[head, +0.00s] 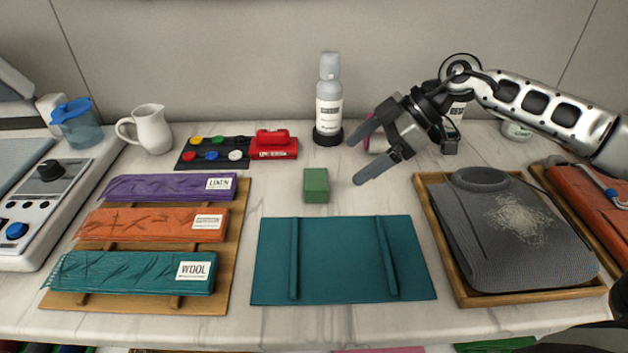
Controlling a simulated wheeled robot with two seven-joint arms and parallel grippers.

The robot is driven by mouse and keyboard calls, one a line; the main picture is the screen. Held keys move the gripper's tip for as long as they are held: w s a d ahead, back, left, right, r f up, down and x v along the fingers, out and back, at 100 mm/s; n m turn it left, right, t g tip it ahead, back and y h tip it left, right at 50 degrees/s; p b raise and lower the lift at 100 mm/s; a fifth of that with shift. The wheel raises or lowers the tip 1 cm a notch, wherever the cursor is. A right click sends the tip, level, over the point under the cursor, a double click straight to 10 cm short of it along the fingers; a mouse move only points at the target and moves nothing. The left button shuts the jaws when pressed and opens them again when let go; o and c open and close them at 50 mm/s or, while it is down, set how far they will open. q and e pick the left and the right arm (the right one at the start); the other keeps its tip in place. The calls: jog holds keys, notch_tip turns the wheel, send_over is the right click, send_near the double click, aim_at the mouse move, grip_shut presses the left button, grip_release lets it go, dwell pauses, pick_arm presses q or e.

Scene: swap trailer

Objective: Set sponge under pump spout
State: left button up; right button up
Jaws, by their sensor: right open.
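A green block that looks like the sponge (316,185) lies on the marble counter in the middle, behind a teal mat (340,260). My right gripper (357,161) is open and empty, its fingers pointing left, to the right of the block and apart from it in the picture. A clear bottle with a grey top (329,98) stands upright in a black base at the back. I cannot make out a pump spout on it. Another labelled bottle (457,110) is partly hidden behind my right arm. My left gripper is not in view.
A red stapler-like object (274,144) and a dark button tray (210,163) stand at the back left, beside a white jug (149,130). A fabric rack (227,255) is left; a wooden tray (448,262) with grey knit is right. Counter around the block is clear.

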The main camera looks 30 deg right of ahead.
aim_at(321, 179)
jog(key=x, duration=0.4)
jog(key=a, duration=0.1)
jog(key=w+a+f, duration=0.1)
jog(key=a+f, duration=0.1)
jog(key=shift+w+a+f+p, duration=0.2)
jog(key=shift+w+a+p, duration=0.1)
jog(key=shift+a, duration=0.05)
jog(key=shift+w+a+f, duration=0.15)
jog(key=shift+a+f, duration=0.1)
jog(key=shift+f, duration=0.1)
jog(key=c, duration=1.1)
